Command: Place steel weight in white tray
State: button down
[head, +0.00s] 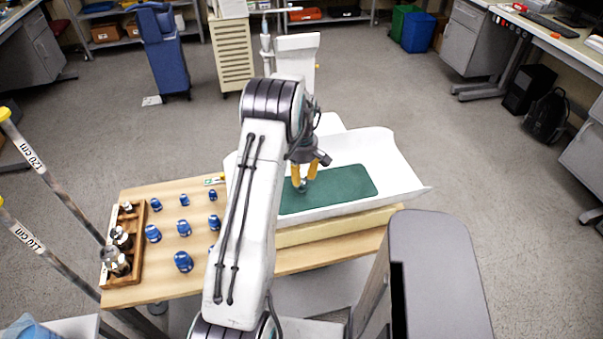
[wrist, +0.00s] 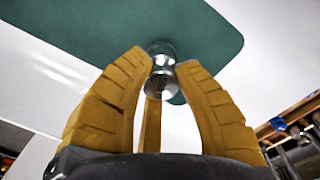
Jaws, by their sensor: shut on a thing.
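The white tray (head: 398,170) lies at the right part of the wooden table, with a dark green mat (head: 350,184) on its floor. My gripper (head: 304,184) is over the left part of the mat. In the wrist view, my gripper's yellow fingers (wrist: 162,70) are shut on a shiny steel weight (wrist: 160,54), with the mat (wrist: 80,25) behind it. In the head view the weight is small and partly hidden by the fingers. I cannot tell whether it touches the mat.
Several blue weights (head: 184,262) stand on the table's left part (head: 150,283). A wooden rack (head: 134,262) with several steel weights is at its left edge. Grey poles rise at far left. The tray's raised white walls surround the mat. The mat's right part is clear.

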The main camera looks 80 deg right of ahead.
aim_at(301, 173)
jog(key=shift+f, duration=0.7)
jog(key=shift+f, duration=0.1)
jog(key=c, duration=1)
grip_release()
jog(key=shift+c, duration=0.2)
notch_tip(301, 173, up, 5)
jog(key=shift+f+b, duration=0.2)
jog(key=shift+b, duration=0.3)
notch_tip(301, 173, up, 6)
jog(key=b, duration=0.4)
jog(key=shift+a+b, duration=0.1)
jog(key=shift+b, duration=0.2)
jog(key=shift+w+r, duration=0.15)
jog(key=shift+r, duration=0.7)
